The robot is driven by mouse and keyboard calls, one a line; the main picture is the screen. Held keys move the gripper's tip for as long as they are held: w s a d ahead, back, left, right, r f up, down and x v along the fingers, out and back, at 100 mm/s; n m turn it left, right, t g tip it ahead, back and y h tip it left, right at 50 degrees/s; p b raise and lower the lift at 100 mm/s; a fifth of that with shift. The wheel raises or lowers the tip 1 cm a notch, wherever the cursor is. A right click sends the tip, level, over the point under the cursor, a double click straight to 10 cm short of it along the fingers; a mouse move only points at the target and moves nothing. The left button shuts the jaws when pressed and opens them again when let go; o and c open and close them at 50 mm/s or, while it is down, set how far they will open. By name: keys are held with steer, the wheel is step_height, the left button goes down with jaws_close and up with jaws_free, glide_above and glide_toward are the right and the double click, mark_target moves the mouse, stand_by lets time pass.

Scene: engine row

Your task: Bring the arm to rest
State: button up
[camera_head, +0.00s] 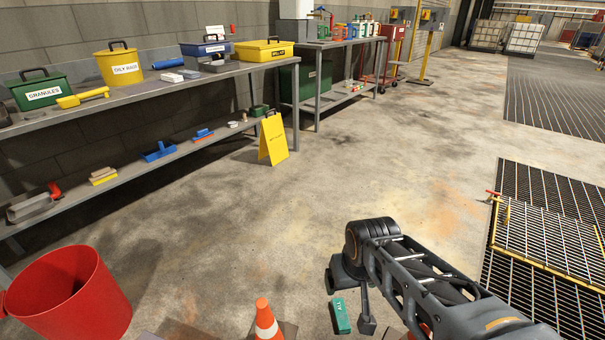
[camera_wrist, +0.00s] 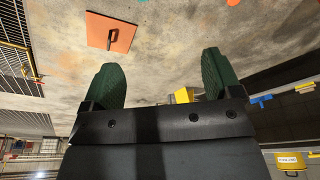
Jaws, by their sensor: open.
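My arm (camera_head: 425,285) reaches in from the bottom right of the head view, its links bent over the open floor. My gripper (camera_wrist: 162,78) shows in the wrist view with its two dark green fingers wide apart. Nothing is between them except the view of the floor and a yellow thing far behind. In the head view the gripper end hangs low and is partly hidden by the wrist. A small green piece with white lettering (camera_head: 341,316) shows beside it; I cannot tell whether it touches the gripper.
A long shelf (camera_head: 190,92) with labelled boxes runs along the left wall. A yellow floor sign (camera_head: 272,140) stands before it. A red bucket (camera_head: 75,295) and an orange cone (camera_head: 265,322) are near me. Grating (camera_head: 550,250) lies at right. The middle floor is clear.

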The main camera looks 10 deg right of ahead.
step_height(320, 180, up, 38)
steer(key=t+p, duration=0.1)
steer(key=p, duration=3.4)
steer(key=shift+s+a, duration=0.15)
steer(key=shift+s, duration=0.05)
steer(key=shift+f, duration=0.1)
